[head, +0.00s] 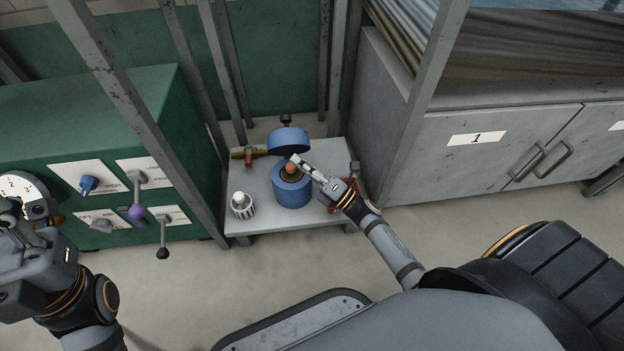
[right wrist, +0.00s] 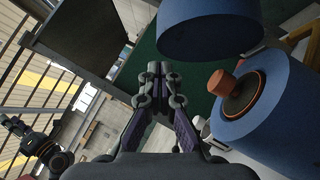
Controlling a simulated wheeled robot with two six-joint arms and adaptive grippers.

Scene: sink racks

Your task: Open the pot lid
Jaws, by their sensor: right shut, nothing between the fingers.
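The blue pot (head: 292,196) stands on a small grey table, its top uncovered. An orange-brown cylinder (head: 290,170) sits in its dark opening; both pot (right wrist: 284,128) and cylinder (right wrist: 224,82) show in the right wrist view. The blue lid (head: 288,142), with a dark knob, is off the opening, just behind the pot; it also shows in the right wrist view (right wrist: 210,28). I cannot tell whether it is hinged. My right gripper (head: 298,160) is shut and empty beside the pot's opening. My left gripper (head: 14,222) is at the left edge, far from the pot, its fingers unclear.
The grey table (head: 262,215) also bears a white ribbed bottle (head: 242,205), a red-and-yellow tool (head: 249,154) and a red object partly behind my right arm. Grey posts frame it. A green panel with levers (head: 137,210) stands left, a grey cabinet (head: 480,150) right.

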